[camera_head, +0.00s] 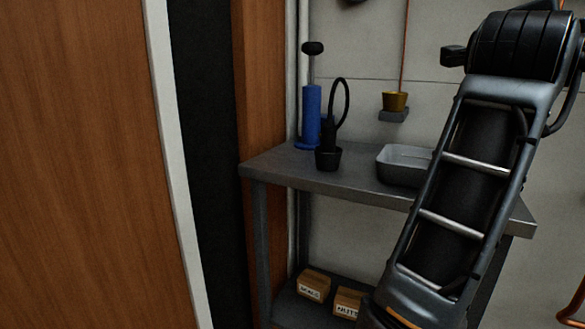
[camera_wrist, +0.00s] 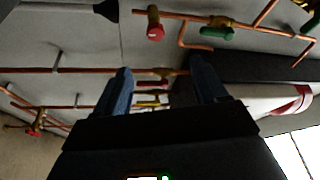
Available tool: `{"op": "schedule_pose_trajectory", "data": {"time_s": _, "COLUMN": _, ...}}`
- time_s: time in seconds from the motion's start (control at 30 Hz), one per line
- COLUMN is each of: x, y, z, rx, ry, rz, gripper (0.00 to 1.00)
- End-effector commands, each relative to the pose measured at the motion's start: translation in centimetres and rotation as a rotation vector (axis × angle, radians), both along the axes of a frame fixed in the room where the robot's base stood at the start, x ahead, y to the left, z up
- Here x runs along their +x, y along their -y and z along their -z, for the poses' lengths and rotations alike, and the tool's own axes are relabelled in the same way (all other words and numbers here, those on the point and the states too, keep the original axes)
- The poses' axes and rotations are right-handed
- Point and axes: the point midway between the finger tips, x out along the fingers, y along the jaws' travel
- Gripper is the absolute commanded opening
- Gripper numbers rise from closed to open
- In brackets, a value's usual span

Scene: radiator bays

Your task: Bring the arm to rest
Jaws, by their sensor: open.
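My arm crosses the right side of the head view in front of a metal table, and its gripper end is outside that view. In the wrist view my gripper (camera_wrist: 160,82) is open, with its two blue-grey fingers apart. I see nothing held between the fingers. Copper pipes (camera_wrist: 85,71) run along a grey wall beyond them. I cannot tell how far the fingertips are from the pipes.
The metal table (camera_head: 285,168) holds a blue pump (camera_head: 311,112), a black cup (camera_head: 328,158) and a grey tray (camera_head: 400,165). Small boxes (camera_head: 313,285) sit on its lower shelf. A wooden panel (camera_head: 80,160) fills the left. The wrist view shows a red valve knob (camera_wrist: 155,32) and a green one (camera_wrist: 216,31).

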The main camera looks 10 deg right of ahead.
Motion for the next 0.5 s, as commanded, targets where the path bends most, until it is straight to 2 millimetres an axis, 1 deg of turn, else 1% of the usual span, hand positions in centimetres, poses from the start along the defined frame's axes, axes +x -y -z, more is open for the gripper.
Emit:
{"op": "schedule_pose_trajectory", "data": {"time_s": 0.03, "x": 0.1, "y": -0.1, "z": 0.6, "rx": -0.032, "ry": -0.018, "rz": -0.004, "gripper": 0.72}}
{"op": "schedule_pose_trajectory", "data": {"time_s": 0.17, "x": 0.4, "y": -0.7, "z": 2.1, "rx": -0.121, "ry": -0.066, "rz": -0.020, "gripper": 0.72}}
{"op": "schedule_pose_trajectory", "data": {"time_s": 0.27, "x": 0.5, "y": -1.4, "z": 3.8, "rx": -0.212, "ry": -0.116, "rz": -0.038, "gripper": 0.72}}
{"op": "schedule_pose_trajectory", "data": {"time_s": 0.37, "x": 0.7, "y": -2.3, "z": 6.3, "rx": -0.326, "ry": -0.181, "rz": -0.066, "gripper": 0.72}}
{"op": "schedule_pose_trajectory", "data": {"time_s": 0.5, "x": 0.4, "y": -3.7, "z": 10.5, "rx": -0.489, "ry": -0.279, "rz": -0.118, "gripper": 0.72}}
